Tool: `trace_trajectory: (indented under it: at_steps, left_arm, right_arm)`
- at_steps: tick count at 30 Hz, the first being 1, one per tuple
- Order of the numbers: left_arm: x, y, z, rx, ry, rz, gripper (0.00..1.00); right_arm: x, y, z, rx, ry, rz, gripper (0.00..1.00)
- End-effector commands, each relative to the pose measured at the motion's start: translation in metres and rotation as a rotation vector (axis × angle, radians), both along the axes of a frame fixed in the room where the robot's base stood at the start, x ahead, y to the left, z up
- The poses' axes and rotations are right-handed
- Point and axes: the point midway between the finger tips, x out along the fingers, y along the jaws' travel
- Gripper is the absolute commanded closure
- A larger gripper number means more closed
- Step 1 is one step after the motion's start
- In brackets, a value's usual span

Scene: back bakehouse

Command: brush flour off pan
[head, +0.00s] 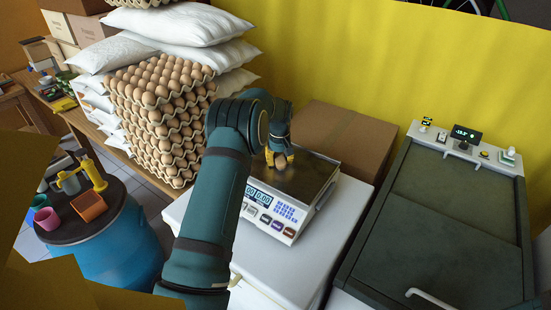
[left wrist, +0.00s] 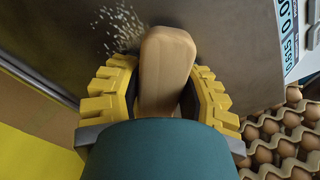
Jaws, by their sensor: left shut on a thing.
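My left gripper (head: 277,158) is low over the brownish metal pan (head: 312,178) of the white scale (head: 270,214) in the head view. In the left wrist view its yellow fingers (left wrist: 165,85) are shut on the brush (left wrist: 166,65), of which a pale wooden block-like part shows between them. The bristles are hidden, so I cannot tell whether they touch the pan (left wrist: 225,35). White flour (left wrist: 117,28) lies in specks on the pan, just left of the brush's far end. My right gripper is in neither view.
Tall stacked egg trays (head: 162,120) stand left of my arm, with white sacks (head: 180,22) behind. A cardboard box (head: 343,138) stands behind the scale. A dark green lidded unit (head: 440,230) is at right. A blue drum (head: 112,245) holds small items at left.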

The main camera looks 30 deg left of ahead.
Motion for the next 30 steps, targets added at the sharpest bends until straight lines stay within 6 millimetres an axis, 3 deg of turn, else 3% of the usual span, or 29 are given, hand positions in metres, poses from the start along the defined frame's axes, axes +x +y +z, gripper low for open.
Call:
trace_trajectory:
  at_steps: [30]
  left_arm:
    - [-0.002,-0.06,-0.001,-0.001,0.003,-0.002,0.98]
  right_arm:
    - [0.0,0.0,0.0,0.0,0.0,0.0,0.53]
